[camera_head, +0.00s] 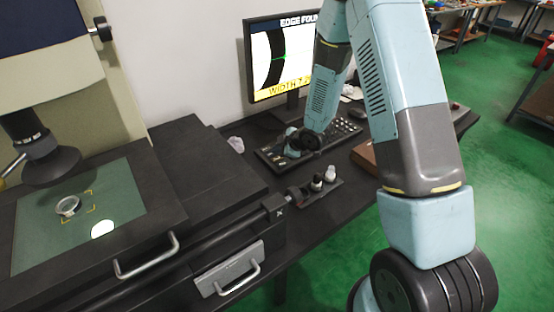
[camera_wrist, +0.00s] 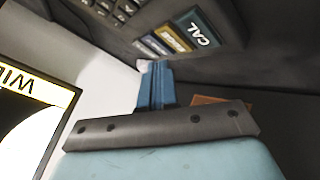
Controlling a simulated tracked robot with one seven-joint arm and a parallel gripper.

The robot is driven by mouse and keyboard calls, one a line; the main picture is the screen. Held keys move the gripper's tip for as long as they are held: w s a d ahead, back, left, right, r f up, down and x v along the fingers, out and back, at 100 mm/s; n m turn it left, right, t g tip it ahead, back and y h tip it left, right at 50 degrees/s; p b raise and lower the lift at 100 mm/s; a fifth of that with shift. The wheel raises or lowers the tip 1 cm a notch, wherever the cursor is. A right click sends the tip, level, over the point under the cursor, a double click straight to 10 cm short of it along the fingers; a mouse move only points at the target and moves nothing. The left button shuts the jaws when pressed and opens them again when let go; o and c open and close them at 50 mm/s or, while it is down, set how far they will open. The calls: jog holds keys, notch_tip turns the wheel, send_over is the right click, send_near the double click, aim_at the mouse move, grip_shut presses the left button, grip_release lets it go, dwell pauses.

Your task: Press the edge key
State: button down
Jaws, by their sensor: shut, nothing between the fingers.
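The control keypad (camera_head: 347,129) lies on the dark bench in front of the monitor, and my arm covers part of it. In the wrist view a row of coloured keys shows: a teal key marked CAL (camera_wrist: 206,29), a yellow key (camera_wrist: 173,38) with blurred lettering, and a bluish key (camera_wrist: 153,45). I cannot read which one is the edge key. My gripper (camera_wrist: 156,68) is shut and empty, its blue fingertips by the yellow and bluish keys. I cannot tell whether they touch. In the head view my wrist hides the fingertips.
The monitor (camera_head: 268,62) reads "EDGE FOUN…" and "WIDTH 7…", partly behind my arm. A metal ring (camera_head: 68,206) lies on the green stage (camera_head: 40,240) at left. Small dark and white pieces stand on a holder (camera_head: 318,190) in front of the keypad. A brown object (camera_head: 364,155) lies right.

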aim_at(279, 160)
jog(key=shift+r, duration=2.15)
